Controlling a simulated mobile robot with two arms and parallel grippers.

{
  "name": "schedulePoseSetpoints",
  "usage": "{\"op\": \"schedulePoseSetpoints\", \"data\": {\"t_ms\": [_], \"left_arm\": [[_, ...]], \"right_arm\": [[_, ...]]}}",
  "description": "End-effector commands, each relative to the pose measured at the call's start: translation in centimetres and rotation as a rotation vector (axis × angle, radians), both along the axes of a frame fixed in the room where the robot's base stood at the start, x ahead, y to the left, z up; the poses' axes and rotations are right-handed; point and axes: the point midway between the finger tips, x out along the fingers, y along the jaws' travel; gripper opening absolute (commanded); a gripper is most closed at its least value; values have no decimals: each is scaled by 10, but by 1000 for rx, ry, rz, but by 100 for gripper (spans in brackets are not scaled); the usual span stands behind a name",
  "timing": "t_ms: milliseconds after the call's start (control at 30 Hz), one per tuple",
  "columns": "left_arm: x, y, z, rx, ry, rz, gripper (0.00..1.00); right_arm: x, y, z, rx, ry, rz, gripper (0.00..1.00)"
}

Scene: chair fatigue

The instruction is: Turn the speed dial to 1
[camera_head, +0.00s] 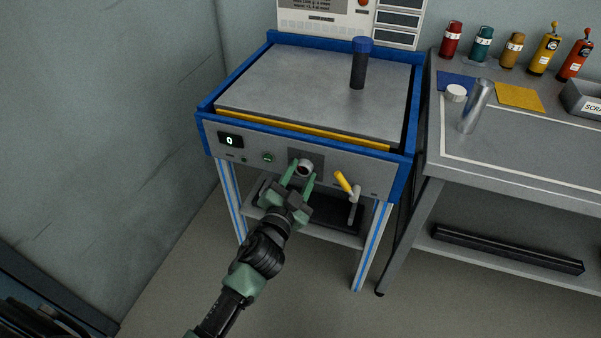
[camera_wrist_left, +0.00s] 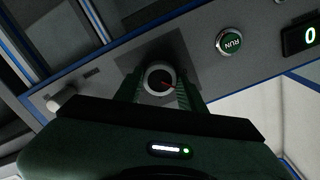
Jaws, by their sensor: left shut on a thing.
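The speed dial (camera_head: 305,168) is a round knob with a pale rim on the front panel of the blue-framed machine. In the left wrist view the dial (camera_wrist_left: 160,80) shows a dark face with a red pointer line. My left gripper (camera_head: 302,176) has its green fingers on either side of the dial, shut on it; the fingers also show in the wrist view (camera_wrist_left: 160,92). The display (camera_head: 231,141) left of the dial reads 0, as it does in the wrist view (camera_wrist_left: 309,36). My right gripper is not in view.
A green RUN button (camera_wrist_left: 230,41) and a yellow-handled lever (camera_head: 344,182) flank the dial on the panel. A dark blue-capped cylinder (camera_head: 359,66) stands on the machine's top plate. A grey bench (camera_head: 520,155) with bottles is at the right.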

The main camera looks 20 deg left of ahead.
Motion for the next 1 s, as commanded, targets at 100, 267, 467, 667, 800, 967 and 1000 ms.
{"op": "schedulePoseSetpoints", "data": {"t_ms": [100, 267, 467, 667, 800, 967, 1000], "left_arm": [[0, 0, 0, 83, -2, 1, 0], [0, 0, 0, 173, -5, 1, 0], [0, 0, 0, 243, -8, -1, 0], [0, 0, 0, 269, -9, -1, 0], [0, 0, -1, 273, -9, -1, 0], [0, 0, -1, 272, -9, -1, 0], [0, 0, -1, 272, -9, -1, 0]], "right_arm": [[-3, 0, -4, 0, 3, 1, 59], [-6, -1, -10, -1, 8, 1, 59], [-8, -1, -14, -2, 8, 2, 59], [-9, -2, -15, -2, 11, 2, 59], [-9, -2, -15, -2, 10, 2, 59], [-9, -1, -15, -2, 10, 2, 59], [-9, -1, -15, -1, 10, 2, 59]]}}
